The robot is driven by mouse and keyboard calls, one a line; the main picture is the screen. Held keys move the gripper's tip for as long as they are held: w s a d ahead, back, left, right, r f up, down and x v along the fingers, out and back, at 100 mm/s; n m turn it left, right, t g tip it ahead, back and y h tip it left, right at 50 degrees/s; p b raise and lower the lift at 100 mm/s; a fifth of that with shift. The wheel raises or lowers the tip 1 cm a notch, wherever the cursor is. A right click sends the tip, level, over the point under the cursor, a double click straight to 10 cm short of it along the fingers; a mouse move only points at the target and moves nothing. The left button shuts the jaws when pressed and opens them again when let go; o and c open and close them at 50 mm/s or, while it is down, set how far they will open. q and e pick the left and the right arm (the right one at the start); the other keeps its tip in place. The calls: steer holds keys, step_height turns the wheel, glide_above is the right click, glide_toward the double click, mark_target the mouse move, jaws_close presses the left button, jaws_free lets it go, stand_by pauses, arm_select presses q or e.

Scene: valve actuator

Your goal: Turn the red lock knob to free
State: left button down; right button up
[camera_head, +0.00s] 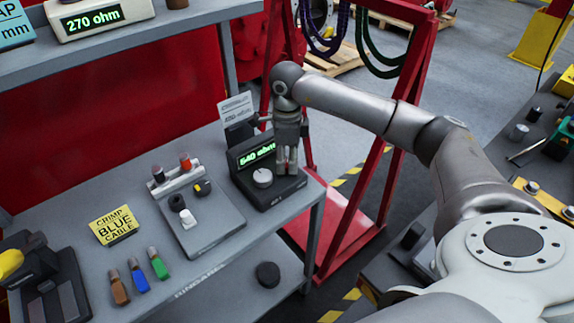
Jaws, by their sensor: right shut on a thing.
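My right gripper (287,160) points down over the right side of a black meter box (270,191) on the grey bench. Its fingers are close together and shut on a small part of the box, which they hide. I cannot see the colour of that part, and no red lock knob shows clearly. A light round knob (262,177) on the box stands just left of the fingers, apart from them. The box's green display (257,154) reads about 540 ohm, its end partly covered by the gripper. My left gripper is not in view.
A grey panel (217,222) with black and red terminals (185,160) lies left of the box. A yellow "crimp blue cable" sign (113,226) and brown, blue and green connectors (140,276) are further left. A red frame (398,120) stands right of the bench.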

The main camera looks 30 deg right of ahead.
mark_target(287, 163)
steer(key=n+b, duration=0.2)
steer(key=n, duration=0.1)
steer(key=shift+f+n, duration=0.1)
steer(key=shift+n, duration=0.2)
steer(key=shift+n+b, duration=0.85)
steer(key=shift+n, duration=0.75)
steer(key=o, duration=1)
step_height(287, 163, up, 12)
steer(key=shift+r, duration=0.15)
